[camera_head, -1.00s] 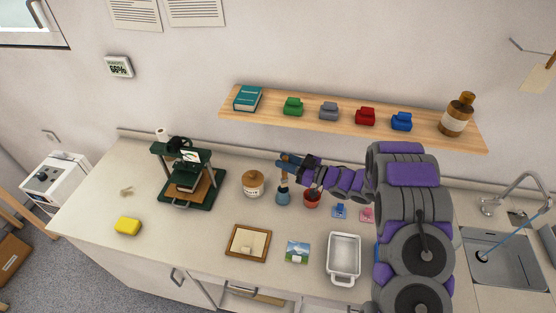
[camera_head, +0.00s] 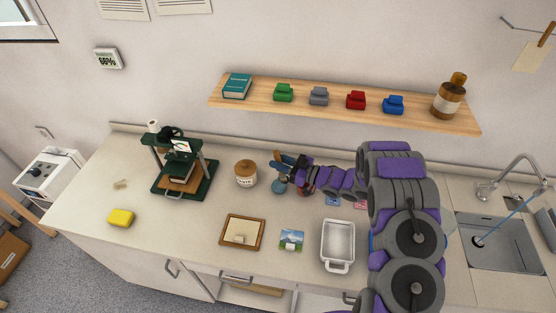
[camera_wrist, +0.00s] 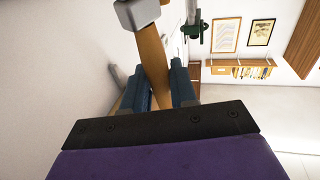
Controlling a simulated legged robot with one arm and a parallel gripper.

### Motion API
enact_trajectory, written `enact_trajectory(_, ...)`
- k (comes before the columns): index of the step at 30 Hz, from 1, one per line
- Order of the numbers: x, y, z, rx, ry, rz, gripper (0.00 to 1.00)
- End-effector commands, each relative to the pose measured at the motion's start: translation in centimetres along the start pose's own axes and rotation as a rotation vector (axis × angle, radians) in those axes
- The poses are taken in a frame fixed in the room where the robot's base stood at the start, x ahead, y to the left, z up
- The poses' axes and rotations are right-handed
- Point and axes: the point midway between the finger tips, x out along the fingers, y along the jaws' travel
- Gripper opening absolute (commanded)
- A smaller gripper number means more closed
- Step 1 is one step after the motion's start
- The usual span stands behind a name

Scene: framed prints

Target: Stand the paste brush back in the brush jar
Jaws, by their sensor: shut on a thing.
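My gripper (camera_head: 283,161) is shut on the paste brush above the counter, right of the tan lidded jar. In the wrist view, the brush's tan wooden handle (camera_wrist: 152,62) runs between the blue fingers of the gripper (camera_wrist: 161,88), with a grey block-like part (camera_wrist: 136,12) at its upper end. A small blue rounded vessel (camera_head: 279,187) shows directly below the fingertips. I cannot tell whether the brush's lower end is inside it. A red pot beside it is mostly hidden behind my gripper. Which vessel is the brush jar is not clear.
A wooden frame (camera_head: 242,232), small picture (camera_head: 291,240) and white tray (camera_head: 338,245) lie in front. A shelf (camera_head: 330,108) is above; the sink (camera_head: 497,240) is right.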

Motion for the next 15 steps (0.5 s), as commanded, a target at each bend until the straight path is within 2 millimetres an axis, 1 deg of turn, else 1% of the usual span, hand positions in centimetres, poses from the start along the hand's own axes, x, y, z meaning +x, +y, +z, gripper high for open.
enact_trajectory(1,-0.01,-0.46,1.24,0.013,-0.021,-0.003,0.00)
enact_trajectory(6,0.35,-0.64,1.41,0.012,-0.026,-0.004,0.00)
enact_trajectory(9,0.23,-0.56,1.24,0.010,-0.022,-0.003,0.00)
enact_trajectory(10,0.15,-0.49,1.16,0.010,-0.020,-0.003,0.28)
enact_trajectory(15,-0.22,-0.32,0.66,0.006,-0.009,-0.002,0.44)
